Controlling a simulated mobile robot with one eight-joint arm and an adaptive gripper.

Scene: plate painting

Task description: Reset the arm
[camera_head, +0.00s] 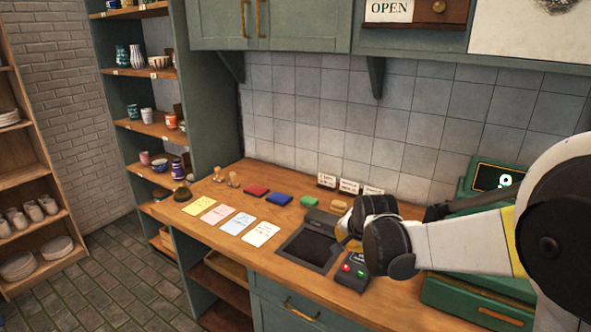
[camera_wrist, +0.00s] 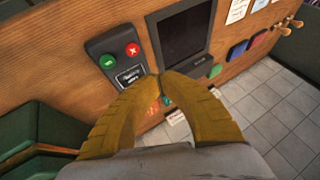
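My arm reaches in from the right in the head view, over the wooden counter (camera_head: 270,258). My gripper (camera_head: 347,232) is mostly hidden there behind the dark wrist; a bit of yellow finger shows. In the wrist view, the two yellow fingers of my gripper (camera_wrist: 159,80) curve together and their tips meet. Nothing shows held between the tips. A small keypad (camera_head: 352,271) with a green and a red button lies below the gripper; it also shows in the wrist view (camera_wrist: 118,66), left of the fingertips. A dark screen device (camera_head: 308,249) stands beside it.
A green cash register (camera_head: 470,290) stands right, near my arm. Yellow, pink, blue and white cards (camera_head: 262,234) lie left of the screen. Red (camera_head: 256,191), blue (camera_head: 279,199) and green (camera_head: 308,201) pads and stamps (camera_head: 233,180) lie behind. Shelves with cups (camera_head: 147,116) stand left.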

